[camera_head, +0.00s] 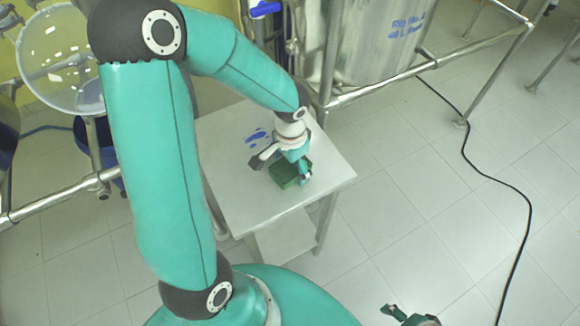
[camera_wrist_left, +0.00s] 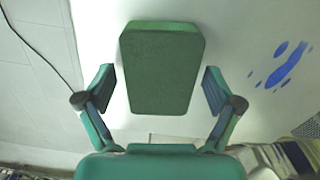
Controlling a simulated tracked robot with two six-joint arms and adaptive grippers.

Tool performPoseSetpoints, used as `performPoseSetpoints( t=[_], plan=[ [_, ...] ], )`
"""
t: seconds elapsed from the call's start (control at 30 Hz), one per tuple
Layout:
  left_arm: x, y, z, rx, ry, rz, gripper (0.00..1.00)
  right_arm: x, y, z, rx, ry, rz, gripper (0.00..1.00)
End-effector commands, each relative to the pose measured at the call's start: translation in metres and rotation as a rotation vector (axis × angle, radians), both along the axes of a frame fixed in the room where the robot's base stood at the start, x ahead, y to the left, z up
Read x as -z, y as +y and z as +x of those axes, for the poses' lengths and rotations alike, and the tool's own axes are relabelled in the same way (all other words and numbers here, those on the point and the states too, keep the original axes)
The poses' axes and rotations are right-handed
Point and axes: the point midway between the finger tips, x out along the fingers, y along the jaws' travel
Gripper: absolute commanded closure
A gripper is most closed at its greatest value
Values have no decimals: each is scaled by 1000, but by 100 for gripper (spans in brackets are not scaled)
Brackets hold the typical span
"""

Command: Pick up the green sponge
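The green sponge (camera_head: 283,174) lies on a small white table (camera_head: 231,190), near its front right part. It also shows in the left wrist view (camera_wrist_left: 161,68) as a tapered green block. My left gripper (camera_head: 281,164) is over the sponge; its fingers (camera_wrist_left: 158,92) are open, one on each side of the sponge's near end, with gaps on both sides. Part of the sponge is hidden by the gripper in the head view. My right gripper (camera_head: 410,315) shows only partly at the bottom edge, far from the table, and its opening is unclear.
Blue stains (camera_head: 257,136) mark the tabletop behind the sponge. Metal frames with a glass vessel (camera_head: 57,60) and a large reactor (camera_head: 375,40) stand behind the table. A black cable (camera_head: 500,172) crosses the tiled floor at right. The floor right of the table is mostly clear.

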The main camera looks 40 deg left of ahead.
Motion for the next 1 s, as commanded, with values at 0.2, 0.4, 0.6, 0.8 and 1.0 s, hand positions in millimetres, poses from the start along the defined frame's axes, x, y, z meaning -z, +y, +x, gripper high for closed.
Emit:
performPoseSetpoints(
  t=[0.2,0.4,0.6,0.8,1.0],
  plan=[
    [0,0,0,1,-1,0,45,0,0,0,0,0,0,28],
    [0,0,0,1,0,0,45,0,0,0,0,0,0,28],
    [-2,0,0,1,-1,1,45,0,0,0,0,0,0,28],
    [-15,0,1,-1,-3,2,45,-2,0,0,0,0,0,28],
    [-45,1,1,-1,-6,2,45,-5,0,0,0,0,0,28]
  ],
)
